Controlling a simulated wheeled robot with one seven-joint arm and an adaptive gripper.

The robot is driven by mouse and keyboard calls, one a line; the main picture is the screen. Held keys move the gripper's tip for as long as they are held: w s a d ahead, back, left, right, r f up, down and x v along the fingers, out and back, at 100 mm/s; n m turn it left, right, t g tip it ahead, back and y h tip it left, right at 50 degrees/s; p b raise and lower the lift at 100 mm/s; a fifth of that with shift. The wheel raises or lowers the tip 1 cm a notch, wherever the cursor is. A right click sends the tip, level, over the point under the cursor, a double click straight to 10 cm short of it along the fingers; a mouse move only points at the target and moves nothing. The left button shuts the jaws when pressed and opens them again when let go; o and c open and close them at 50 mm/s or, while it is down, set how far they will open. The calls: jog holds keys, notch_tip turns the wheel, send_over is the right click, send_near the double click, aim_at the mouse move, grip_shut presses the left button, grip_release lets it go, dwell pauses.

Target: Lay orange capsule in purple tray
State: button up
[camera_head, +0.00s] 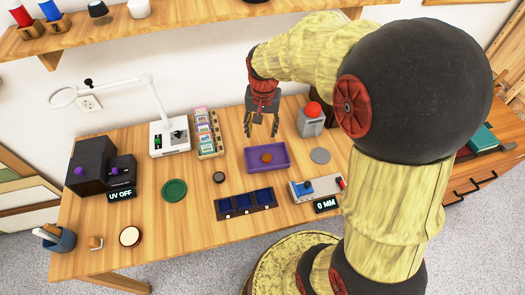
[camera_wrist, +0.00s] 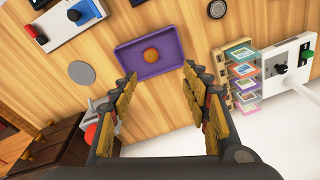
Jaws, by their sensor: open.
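The purple tray (camera_head: 283,167) is a shallow rectangle on the wooden table, right of the table's middle in the head view. It also shows in the wrist view (camera_wrist: 123,67), top centre. The round orange capsule (camera_head: 267,158) lies inside the tray, near its middle; in the wrist view (camera_wrist: 151,55) it sits on the tray floor with space around it. My gripper (camera_head: 262,133) is open and empty. It hangs above the table, behind the tray in the head view. In the wrist view its two fingers (camera_wrist: 161,92) are spread, apart from tray and capsule.
A rack of small framed prints (camera_head: 206,132) stands left of my gripper. A grey box with a red button (camera_head: 312,117) stands to the right. A dark three-part holder (camera_head: 245,203) and a device reading "0 MM" (camera_head: 316,188) lie in front. A grey disc (camera_head: 320,155) lies beside the tray.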

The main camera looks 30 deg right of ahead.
jog(key=s+a+r+n+t, duration=0.2)
jog(key=s+a+r+n, duration=0.1)
jog(key=s+a+r, duration=0.2)
jog(key=s+a+r+n+t, duration=0.2)
jog(key=s+a+r+n, duration=0.2)
jog(key=s+r, duration=0.5)
jog(key=s+a, duration=0.1)
jog(key=s, duration=0.2)
jog(key=shift+s+a+n, duration=0.25)
jog(key=shift+s+n, duration=0.05)
jog(key=shift+s, duration=0.1)
